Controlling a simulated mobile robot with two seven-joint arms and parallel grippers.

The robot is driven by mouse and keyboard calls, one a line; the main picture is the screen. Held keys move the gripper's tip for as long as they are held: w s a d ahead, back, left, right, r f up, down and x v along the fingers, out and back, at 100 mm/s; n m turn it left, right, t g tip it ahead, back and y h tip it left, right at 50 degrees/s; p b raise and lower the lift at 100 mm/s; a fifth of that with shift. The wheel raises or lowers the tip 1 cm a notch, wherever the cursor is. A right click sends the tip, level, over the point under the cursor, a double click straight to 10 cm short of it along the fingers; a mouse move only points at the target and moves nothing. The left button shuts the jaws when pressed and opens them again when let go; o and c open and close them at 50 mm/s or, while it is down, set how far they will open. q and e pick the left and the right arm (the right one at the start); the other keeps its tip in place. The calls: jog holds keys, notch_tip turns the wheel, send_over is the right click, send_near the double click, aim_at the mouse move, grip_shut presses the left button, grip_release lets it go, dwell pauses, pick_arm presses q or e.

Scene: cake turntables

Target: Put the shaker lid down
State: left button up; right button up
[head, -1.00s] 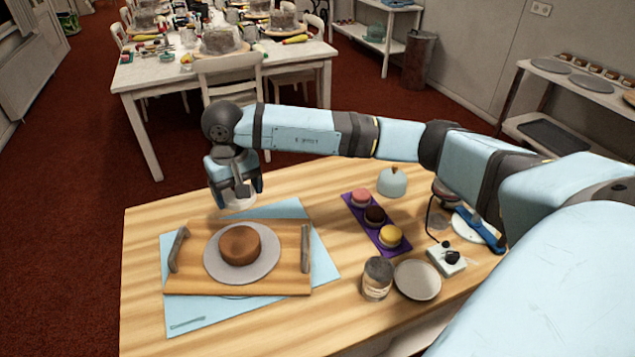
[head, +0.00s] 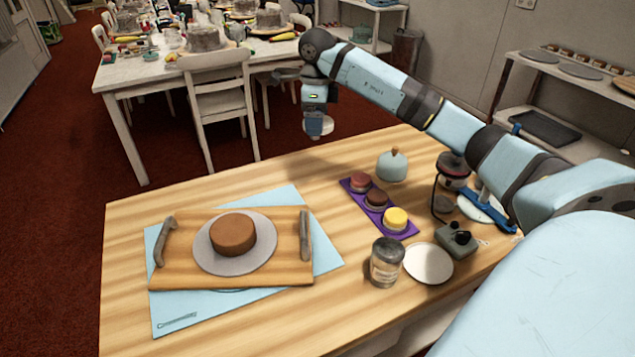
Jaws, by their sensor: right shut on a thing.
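My right gripper (head: 318,112) is shut on a pale, round shaker lid (head: 319,126). It is raised and, in the head view, appears beyond the back edge of the wooden table (head: 130,245), against the red floor. The fingers partly hide the lid. A glass shaker jar (head: 386,264) stands upright near the table's front, apart from the gripper. A pale round plate (head: 429,264) lies just right of the jar. My left gripper is not in view.
A wooden tray (head: 175,276) with a brown cake (head: 233,235) sits on a blue mat (head: 165,315). A purple strip (head: 408,231) holds three small cakes. A pale domed pot (head: 392,166) and a small control box (head: 456,240) stand to the right. The back-left tabletop is clear.

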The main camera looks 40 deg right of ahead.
aim_at(317, 189)
notch_tip(317, 189, down, 19)
jog(key=shift+f+b, duration=0.1)
jog(key=shift+b, duration=0.9)
jog(key=shift+f, duration=0.1)
jog(key=o, duration=0.8)
notch_tip(317, 189, up, 12)
jog(key=shift+r+p, duration=0.15)
jog(key=shift+p, duration=0.6)
